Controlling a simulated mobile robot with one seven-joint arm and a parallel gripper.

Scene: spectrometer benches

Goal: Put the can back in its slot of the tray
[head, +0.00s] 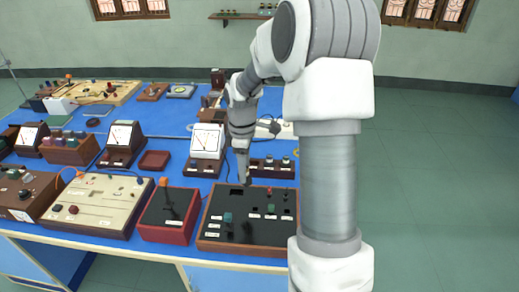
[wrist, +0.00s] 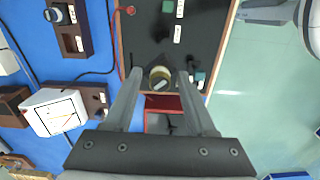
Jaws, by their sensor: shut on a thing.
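The can (wrist: 159,76), a short round pale-yellow and dark piece, shows in the wrist view between my fingertips. My gripper (wrist: 160,80) is shut on it, over the tray's black panel. The tray (head: 212,238) is a black panel with a wooden rim at the table's front edge; its rim also shows in the wrist view (wrist: 223,45). In the head view my gripper (head: 242,181) points down at the tray's back left, by a dark opening (head: 237,191). I cannot make out the can there, nor tell whether it is inside a slot.
A teal block (head: 227,217), a green block (head: 271,209) and small knobs stand on the tray. A red box (head: 168,232) with an upright lever stands left of it. A white-faced meter (head: 207,140) and a row of knobs (head: 271,168) stand behind.

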